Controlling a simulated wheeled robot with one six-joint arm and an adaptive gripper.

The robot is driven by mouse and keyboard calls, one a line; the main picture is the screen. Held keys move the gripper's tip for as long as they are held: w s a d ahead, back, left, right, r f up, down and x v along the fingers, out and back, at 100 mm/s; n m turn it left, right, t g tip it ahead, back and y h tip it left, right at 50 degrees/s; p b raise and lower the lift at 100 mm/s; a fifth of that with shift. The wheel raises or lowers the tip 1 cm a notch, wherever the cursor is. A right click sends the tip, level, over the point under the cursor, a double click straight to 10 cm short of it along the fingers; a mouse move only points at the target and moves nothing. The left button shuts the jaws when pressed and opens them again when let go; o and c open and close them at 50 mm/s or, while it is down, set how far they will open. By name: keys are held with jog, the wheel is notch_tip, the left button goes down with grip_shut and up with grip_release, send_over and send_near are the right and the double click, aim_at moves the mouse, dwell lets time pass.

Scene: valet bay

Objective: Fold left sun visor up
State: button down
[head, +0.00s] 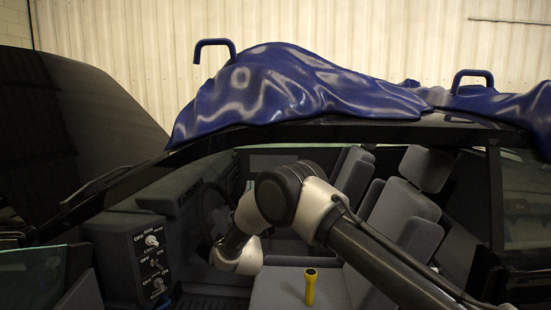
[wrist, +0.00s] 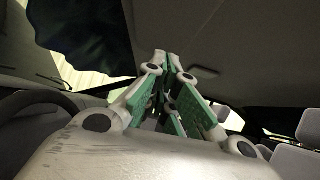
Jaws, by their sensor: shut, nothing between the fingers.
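My gripper (wrist: 167,62) shows in the wrist view with its green-padded fingers together at the tips and nothing between them. It points up toward the grey roof lining (wrist: 255,40). The left sun visor cannot be told apart clearly from this lining, so I cannot tell its fold or whether the fingers touch it. A small slot-like fitting (wrist: 203,72) shows in the lining just right of the fingertips. In the head view my arm reaches into the car, and the gripper itself is not clearly visible there.
A steering wheel (head: 212,208) is beside my wrist. A yellow flashlight (head: 310,286) stands on the front seat (head: 275,290). A switch panel (head: 150,262) is at the left. A blue cover (head: 290,85) drapes over the roof. Grey seats (head: 405,215) stand to the right.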

jog(key=w+d+r+m+h, duration=0.2)
jog(key=d+r+h, duration=0.1)
jog(key=r, duration=0.3)
jog(key=w+d+r+m+h, duration=0.2)
jog(key=w+r+m+h, duration=0.1)
jog(key=r, duration=0.2)
jog(key=shift+d+r+t, duration=0.3)
jog(key=shift+d+r, duration=0.05)
jog(key=shift+d, duration=0.05)
